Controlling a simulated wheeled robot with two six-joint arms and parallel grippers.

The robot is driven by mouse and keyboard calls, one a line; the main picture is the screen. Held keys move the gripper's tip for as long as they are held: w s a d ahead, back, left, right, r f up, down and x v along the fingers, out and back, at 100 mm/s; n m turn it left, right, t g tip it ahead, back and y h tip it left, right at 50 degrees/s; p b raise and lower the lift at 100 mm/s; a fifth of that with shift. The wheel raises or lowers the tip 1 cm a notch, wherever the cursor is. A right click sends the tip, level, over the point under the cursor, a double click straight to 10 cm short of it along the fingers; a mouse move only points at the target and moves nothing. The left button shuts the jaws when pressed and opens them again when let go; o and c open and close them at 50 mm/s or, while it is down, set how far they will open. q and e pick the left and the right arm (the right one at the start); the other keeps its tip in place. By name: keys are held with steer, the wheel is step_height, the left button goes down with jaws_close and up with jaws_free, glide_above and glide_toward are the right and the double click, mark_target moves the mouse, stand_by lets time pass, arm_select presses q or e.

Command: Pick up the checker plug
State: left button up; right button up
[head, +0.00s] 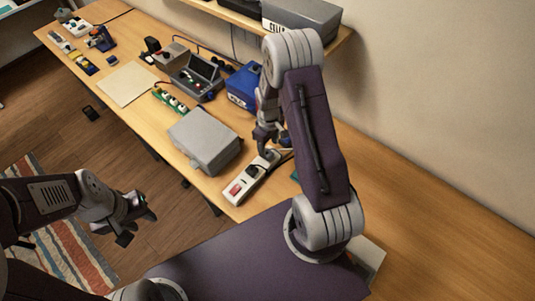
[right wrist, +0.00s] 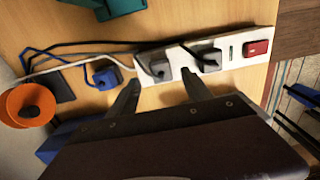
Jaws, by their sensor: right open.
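A white power strip (head: 240,187) with a red switch lies on the bench; it also shows in the right wrist view (right wrist: 228,50). A dark plug (right wrist: 208,59) and a grey plug (right wrist: 157,68) sit on it, with dark cords. A small blue plug (right wrist: 107,76) lies beside the strip's end on a blue cord. I cannot tell which one is the checker plug. My right gripper (right wrist: 160,87) is open and empty, its fingertips close to the strip, near the grey plug. In the head view it (head: 267,149) is above the strip's far end. My left gripper (head: 130,222) hangs over the floor, away from the bench; its jaws are unclear.
A grey box (head: 205,140) stands left of the strip, and a blue box (head: 243,87) and a grey case (head: 197,77) stand farther back. In the right wrist view, an orange round thing (right wrist: 25,105) and a teal thing (right wrist: 118,8) are nearby. The bench's right side is clear.

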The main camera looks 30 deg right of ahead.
mark_target(267, 152)
step_height(267, 152, down, 5)
steer(key=shift+w+a+r+p, duration=0.15)
steer(key=shift+p, duration=0.8)
steer(key=shift+f, duration=0.25)
steer(key=c, duration=0.6)
steer(key=shift+r, duration=0.1)
jaws_close()
step_height(267, 152, up, 4)
steer(key=shift+f+b, duration=0.1)
steer(key=shift+b, duration=0.85)
steer(key=s+a+r+b, duration=0.2)
steer(key=s+a+r, duration=0.2)
steer(key=s+r, duration=0.3)
steer(key=s, duration=0.4)
steer(key=shift+r, duration=0.1)
